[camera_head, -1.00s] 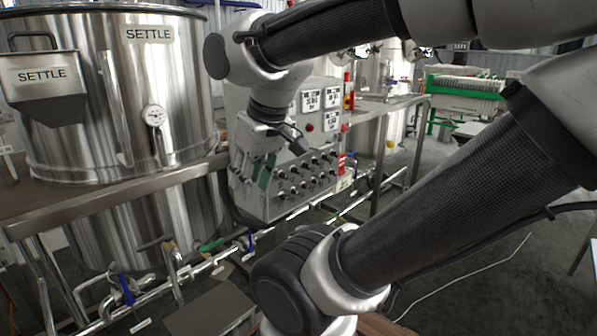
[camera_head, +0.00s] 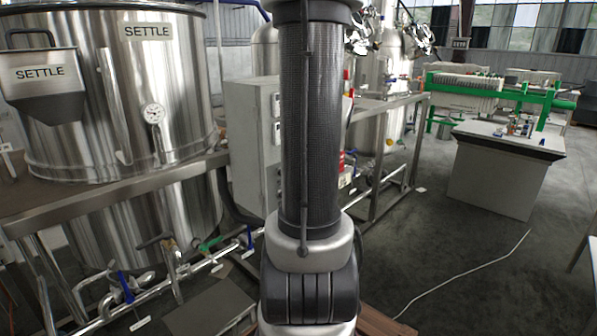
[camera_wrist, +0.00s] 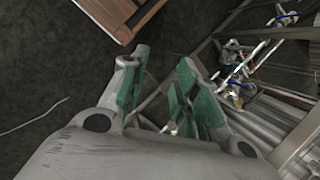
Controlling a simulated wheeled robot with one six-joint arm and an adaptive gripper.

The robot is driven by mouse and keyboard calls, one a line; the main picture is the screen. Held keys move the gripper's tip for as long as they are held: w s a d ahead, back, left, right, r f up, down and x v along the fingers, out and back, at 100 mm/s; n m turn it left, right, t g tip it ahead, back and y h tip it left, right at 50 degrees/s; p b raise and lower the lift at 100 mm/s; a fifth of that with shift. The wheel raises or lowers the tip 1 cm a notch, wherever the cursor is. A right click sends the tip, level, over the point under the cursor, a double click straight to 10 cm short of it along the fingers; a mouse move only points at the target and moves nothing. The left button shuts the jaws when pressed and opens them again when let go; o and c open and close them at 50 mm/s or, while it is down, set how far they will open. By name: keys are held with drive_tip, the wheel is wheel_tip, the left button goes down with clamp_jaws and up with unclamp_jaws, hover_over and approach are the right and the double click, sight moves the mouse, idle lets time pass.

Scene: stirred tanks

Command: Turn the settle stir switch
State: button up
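The grey control box (camera_head: 246,135) stands right of the settle tank in the head view. My upright arm hides most of its front, including the panel where the knobs are, so the settle stir switch cannot be seen now. The steel settle tank (camera_head: 185,95) carries a SETTLE label. My gripper (camera_wrist: 160,64) shows only in the wrist view. Its two green-padded fingers are apart with nothing between them. It points down over the dark floor, away from the control box panel.
A steel frame (camera_head: 120,200) with pipes and valves runs below the tank. In the wrist view a wooden-edged platform (camera_wrist: 120,15) and pipework (camera_wrist: 245,75) lie below. A white table (camera_head: 500,170) and green-framed press (camera_head: 465,95) stand at right, with open floor before them.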

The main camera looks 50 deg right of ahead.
drive_tip(key=w+d+f+m+t+y, duration=0.2)
drive_tip(key=w+d+f+m+t, duration=0.4)
drive_tip(key=d+f+m+t, duration=0.45)
drive_tip(key=w+d+r+m+t+h, duration=0.3)
drive_tip(key=w+d+r+m, duration=0.1)
drive_tip(key=d, duration=0.2)
drive_tip(key=w+d+r+m+t+h, duration=0.4)
drive_tip(key=d, duration=0.2)
drive_tip(key=w, duration=0.7)
drive_tip(key=shift+d+f, duration=0.15)
drive_tip(key=shift+d, duration=0.1)
clamp_jaws()
